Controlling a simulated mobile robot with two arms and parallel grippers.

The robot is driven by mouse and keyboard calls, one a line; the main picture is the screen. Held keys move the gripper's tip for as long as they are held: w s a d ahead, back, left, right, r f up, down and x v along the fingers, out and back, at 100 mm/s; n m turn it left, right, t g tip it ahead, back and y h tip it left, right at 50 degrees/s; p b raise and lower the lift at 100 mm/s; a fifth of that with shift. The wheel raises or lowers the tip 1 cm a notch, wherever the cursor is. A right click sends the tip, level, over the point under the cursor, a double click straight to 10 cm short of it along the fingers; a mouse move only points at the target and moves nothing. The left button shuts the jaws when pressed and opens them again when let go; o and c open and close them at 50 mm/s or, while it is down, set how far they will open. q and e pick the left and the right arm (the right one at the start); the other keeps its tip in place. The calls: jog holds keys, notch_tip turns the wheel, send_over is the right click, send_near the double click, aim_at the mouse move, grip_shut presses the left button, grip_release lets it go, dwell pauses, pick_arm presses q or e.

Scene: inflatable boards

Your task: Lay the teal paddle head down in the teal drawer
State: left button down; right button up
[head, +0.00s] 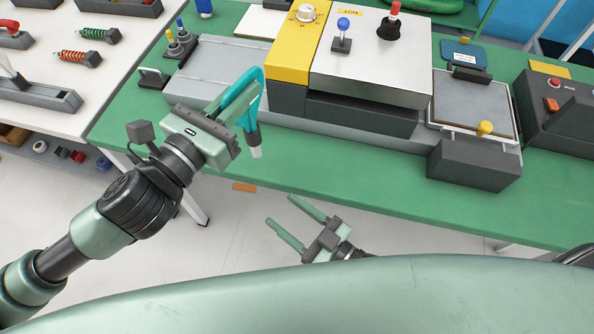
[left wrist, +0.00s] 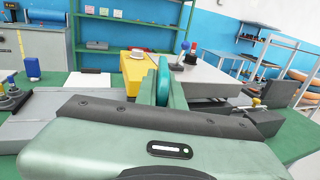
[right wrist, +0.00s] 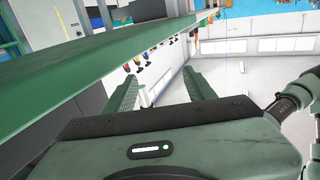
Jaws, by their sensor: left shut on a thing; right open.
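My left gripper (head: 245,98) is shut on the teal paddle (head: 250,118) and holds it over the left part of the green workbench. The paddle's curved teal part is up by the fingers and a pale grey end points down. In the left wrist view the paddle (left wrist: 163,78) shows edge-on between the fingers. My right gripper (head: 280,211) is open and empty, low in front of the bench's front edge. In the right wrist view its fingers (right wrist: 162,88) are apart with nothing between them. I cannot make out a teal drawer in any view.
On the green bench (head: 330,190) stands a grey and yellow press (head: 370,60) with knobs. A tray (head: 472,100) and a dark control box (head: 560,105) are to its right. A white table (head: 105,75) with clamps and springs is at left. The bench's front strip is clear.

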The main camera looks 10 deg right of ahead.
jog(key=h, duration=0.1)
send_near(258, 143)
jog(key=shift+t, duration=0.3)
jog(key=x, duration=1.1)
jog(key=shift+w+a+f, duration=0.2)
jog(key=shift+a+f, duration=0.1)
jog(key=shift+f, duration=0.05)
grip_shut()
pick_arm(q)
jog(key=c, duration=1.5)
grip_release()
jog(key=shift+o, duration=0.2)
